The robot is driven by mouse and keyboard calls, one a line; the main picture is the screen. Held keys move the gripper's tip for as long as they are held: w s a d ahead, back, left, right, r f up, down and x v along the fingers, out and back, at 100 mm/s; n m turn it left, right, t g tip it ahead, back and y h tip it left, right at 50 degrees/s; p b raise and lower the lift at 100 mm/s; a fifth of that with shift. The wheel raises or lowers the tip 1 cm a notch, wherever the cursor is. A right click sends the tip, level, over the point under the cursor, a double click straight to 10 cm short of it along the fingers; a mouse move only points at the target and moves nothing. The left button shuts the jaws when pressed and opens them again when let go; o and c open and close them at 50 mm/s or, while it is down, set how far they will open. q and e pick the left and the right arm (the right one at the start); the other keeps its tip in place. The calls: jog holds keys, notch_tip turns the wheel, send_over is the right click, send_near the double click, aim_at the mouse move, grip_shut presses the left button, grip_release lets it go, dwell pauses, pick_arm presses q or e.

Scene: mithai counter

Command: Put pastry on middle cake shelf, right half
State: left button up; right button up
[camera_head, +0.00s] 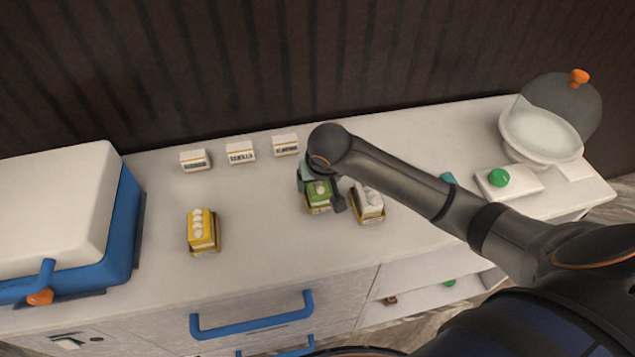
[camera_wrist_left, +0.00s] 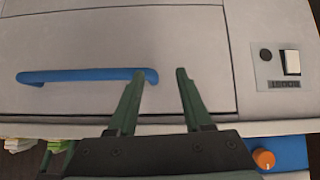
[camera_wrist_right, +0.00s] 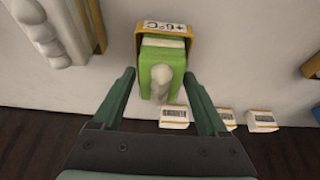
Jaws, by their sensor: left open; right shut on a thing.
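A green pastry (camera_head: 319,191) with a pale topping sits on a small gold tray on the counter. My right gripper (camera_head: 322,184) is over it from above. In the right wrist view the fingers (camera_wrist_right: 158,82) flank the green pastry (camera_wrist_right: 150,60), shut on its sides, and a gold tray with a temperature label shows behind it. A white pastry (camera_head: 369,203) stands just right of it, and a yellow pastry (camera_head: 202,232) stands farther left. My left gripper (camera_wrist_left: 160,78) is open and empty before a drawer front. Open shelves (camera_head: 425,272) show below the counter at right, partly hidden by my right arm.
Label blocks (camera_head: 240,152) stand along the counter's back. A blue and white case (camera_head: 60,215) fills the left end. A domed stand (camera_head: 540,135) and a white block with a green knob (camera_head: 508,181) are at right. A blue drawer handle (camera_head: 252,317) juts out in front.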

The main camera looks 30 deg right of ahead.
jog(key=shift+f, duration=0.3)
jog(key=shift+f, duration=0.1)
jog(key=o, duration=1.3)
